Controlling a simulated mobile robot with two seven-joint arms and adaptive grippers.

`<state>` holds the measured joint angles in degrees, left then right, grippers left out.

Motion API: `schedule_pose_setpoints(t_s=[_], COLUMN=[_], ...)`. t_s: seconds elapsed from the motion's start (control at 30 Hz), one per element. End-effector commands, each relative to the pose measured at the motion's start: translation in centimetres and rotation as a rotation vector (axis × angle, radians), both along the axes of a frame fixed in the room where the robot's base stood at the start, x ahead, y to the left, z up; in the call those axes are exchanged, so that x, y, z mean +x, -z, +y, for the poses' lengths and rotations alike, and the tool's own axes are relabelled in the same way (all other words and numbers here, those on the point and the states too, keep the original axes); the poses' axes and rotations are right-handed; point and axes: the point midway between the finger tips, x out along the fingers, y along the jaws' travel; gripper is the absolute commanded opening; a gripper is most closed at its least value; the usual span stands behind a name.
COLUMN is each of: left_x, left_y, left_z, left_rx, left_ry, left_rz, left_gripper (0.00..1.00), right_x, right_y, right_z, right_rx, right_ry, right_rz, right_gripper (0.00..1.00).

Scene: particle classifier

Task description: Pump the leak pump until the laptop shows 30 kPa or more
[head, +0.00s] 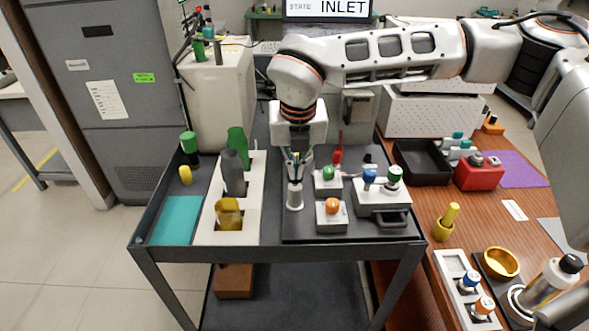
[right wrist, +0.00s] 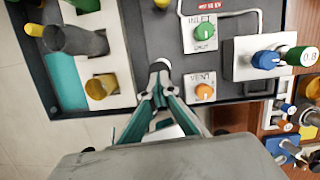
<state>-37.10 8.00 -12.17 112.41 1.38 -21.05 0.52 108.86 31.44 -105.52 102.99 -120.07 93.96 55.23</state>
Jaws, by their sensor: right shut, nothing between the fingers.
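The laptop screen (head: 327,9) at the top edge of the head view shows "STATE INLET"; its top is cut off and no kPa figure is readable. A small upright grey-white cylinder (head: 295,197), which looks like the leak pump, stands on the cart's dark plate. My right gripper (head: 296,172) points down at its top, shut and empty. In the right wrist view the fingertips (right wrist: 158,88) are close to the pale round top (right wrist: 160,66); I cannot tell whether they touch. My left gripper is not in view.
Beside the cylinder are a green INLET knob (head: 328,173), an orange VENT knob (head: 332,205) and a box with blue and green knobs (head: 382,200). A white rack (head: 252,192) with bottles stands left. The wooden bench (head: 430,217) at right is crowded.

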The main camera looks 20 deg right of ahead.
Motion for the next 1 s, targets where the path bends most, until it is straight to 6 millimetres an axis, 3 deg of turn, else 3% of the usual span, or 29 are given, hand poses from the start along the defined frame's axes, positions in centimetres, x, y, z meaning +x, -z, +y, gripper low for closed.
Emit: schedule_pose_setpoints(t_s=[0.07, 0.27, 0.57, 0.87, 1.0], left_x=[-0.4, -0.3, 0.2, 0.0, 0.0], left_y=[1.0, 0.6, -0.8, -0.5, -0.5], left_z=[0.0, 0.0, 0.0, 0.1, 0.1], left_rx=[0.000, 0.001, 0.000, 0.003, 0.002], left_ry=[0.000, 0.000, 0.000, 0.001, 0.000], left_rz=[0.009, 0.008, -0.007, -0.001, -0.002], left_gripper=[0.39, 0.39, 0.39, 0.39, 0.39], right_x=[0.0, -0.1, -3.0, -3.0, -3.2], right_y=[1.4, 0.7, -0.4, -0.4, -1.5], right_z=[0.0, 0.0, 0.6, 0.6, 0.7], right_rx=[0.000, -0.001, -0.001, -0.001, 0.000], right_ry=[-0.001, -0.001, -0.002, 0.000, 0.000], right_rz=[0.004, 0.000, 0.002, 0.001, -0.001], right_gripper=[0.00, 0.00, 0.00, 0.00, 0.00])
